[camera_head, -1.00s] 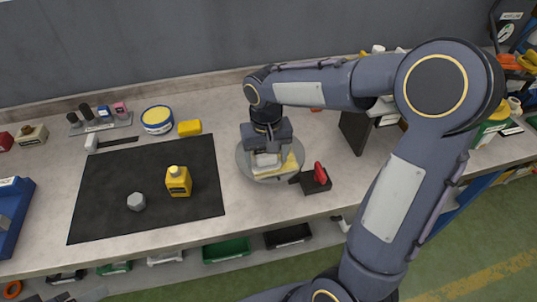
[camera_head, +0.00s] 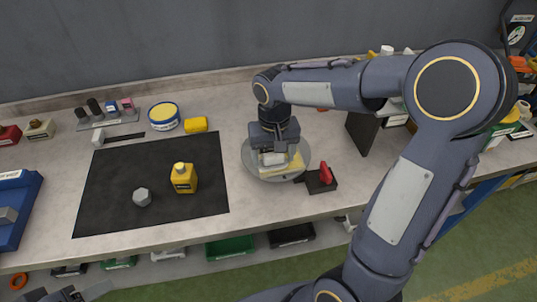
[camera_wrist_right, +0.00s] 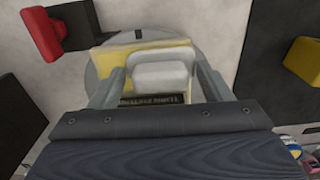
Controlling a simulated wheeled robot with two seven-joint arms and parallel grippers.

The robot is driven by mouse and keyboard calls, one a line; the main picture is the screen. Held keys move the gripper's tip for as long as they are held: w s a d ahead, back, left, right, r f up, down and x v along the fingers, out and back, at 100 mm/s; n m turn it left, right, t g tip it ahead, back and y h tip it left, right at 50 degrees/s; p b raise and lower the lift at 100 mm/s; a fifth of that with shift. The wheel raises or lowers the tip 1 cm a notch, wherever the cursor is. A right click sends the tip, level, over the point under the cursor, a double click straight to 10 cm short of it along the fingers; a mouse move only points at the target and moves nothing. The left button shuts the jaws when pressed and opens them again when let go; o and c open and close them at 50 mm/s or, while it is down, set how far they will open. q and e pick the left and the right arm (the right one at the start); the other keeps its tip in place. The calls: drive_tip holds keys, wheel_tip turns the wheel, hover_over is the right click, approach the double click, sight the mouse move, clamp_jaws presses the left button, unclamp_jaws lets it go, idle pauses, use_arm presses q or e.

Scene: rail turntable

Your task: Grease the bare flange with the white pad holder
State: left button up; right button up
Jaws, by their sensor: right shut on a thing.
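The grey round turntable (camera_head: 249,163) stands on the bench. A yellow-topped flat piece (camera_head: 295,162) lies on it; it also shows in the right wrist view (camera_wrist_right: 109,58), with a dark label whose words I cannot read fully. My right gripper (camera_head: 272,158) points down over the turntable. In the right wrist view its two fingers (camera_wrist_right: 160,85) are shut on the white pad holder (camera_wrist_right: 161,72). The holder lies over the yellow piece; whether it touches cannot be told. The holder's underside is hidden. A grey part, likely my left gripper (camera_head: 68,294), barely shows at the bottom left.
A red-handled clamp (camera_head: 326,175) stands right at the turntable's edge. A dark upright panel (camera_head: 361,133) is behind it. Left are a black mat (camera_head: 120,190) with a yellow bottle (camera_head: 184,180) and a hex nut (camera_head: 142,197), a yellow-lidded tub (camera_head: 164,115) and a yellow block (camera_head: 196,124).

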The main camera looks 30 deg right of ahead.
drive_tip(key=shift+s+d+f, duration=0.1)
drive_tip(key=shift+f, duration=0.05)
drive_tip(key=shift+s+d, duration=0.2)
drive_tip(key=shift+d, duration=0.8)
drive_tip(key=shift+d, duration=0.15)
drive_tip(key=shift+s+d+r+p, duration=0.2)
drive_tip(key=shift+d+p, duration=0.1)
drive_tip(key=shift+d, duration=0.45)
drive_tip(key=shift+d, duration=0.1)
drive_tip(key=shift+s+d+f, duration=0.1)
drive_tip(key=shift+s+d, duration=0.15)
drive_tip(key=shift+d, duration=0.65)
